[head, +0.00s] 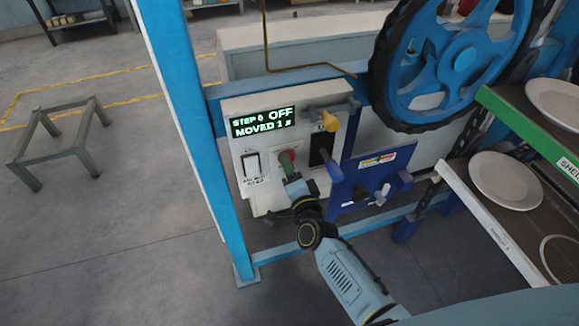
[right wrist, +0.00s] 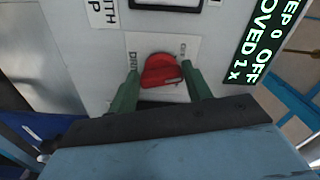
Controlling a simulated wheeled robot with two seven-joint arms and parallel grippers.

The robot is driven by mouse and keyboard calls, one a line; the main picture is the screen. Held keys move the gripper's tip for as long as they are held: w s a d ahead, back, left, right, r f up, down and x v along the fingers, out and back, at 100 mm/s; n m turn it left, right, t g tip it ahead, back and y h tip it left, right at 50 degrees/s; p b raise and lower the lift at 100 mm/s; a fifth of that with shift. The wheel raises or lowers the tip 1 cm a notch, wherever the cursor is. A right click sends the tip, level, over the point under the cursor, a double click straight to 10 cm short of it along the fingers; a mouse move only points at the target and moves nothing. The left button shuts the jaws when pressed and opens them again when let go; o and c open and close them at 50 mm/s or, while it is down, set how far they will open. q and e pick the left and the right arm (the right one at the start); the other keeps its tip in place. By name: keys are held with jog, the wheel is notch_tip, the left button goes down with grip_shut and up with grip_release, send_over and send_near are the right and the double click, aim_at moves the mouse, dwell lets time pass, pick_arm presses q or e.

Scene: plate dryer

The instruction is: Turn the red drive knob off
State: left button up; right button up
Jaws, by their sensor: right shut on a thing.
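The red drive knob (right wrist: 160,72) sits on a pale label plate on the control panel, with its grip bar lying roughly across the right wrist picture. In the head view the knob (head: 286,156) is partly hidden by my right gripper (head: 290,168). The green fingers of my right gripper (right wrist: 160,76) stand on both sides of the knob and are shut on it. The panel display (head: 262,122) reads "STEP 0 OFF" and "MOVED 1", also partly seen in the right wrist view (right wrist: 258,45). My left gripper is not in view.
A white rocker switch (head: 252,164) is left of the knob. A yellow-tipped handle (head: 329,121) juts out at the panel's upper right. A blue post (head: 190,120) is left.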

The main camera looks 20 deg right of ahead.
jog(key=n+p, duration=0.1)
jog(key=n, duration=0.4)
jog(key=shift+d+f+n, duration=0.1)
jog(key=shift+f+n, duration=0.05)
jog(key=shift+n, duration=0.15)
dwell(0.4)
jog(key=o, duration=1)
jog(key=shift+p, duration=0.3)
jog(key=s, duration=1.3)
jog(key=shift+s+d, duration=0.25)
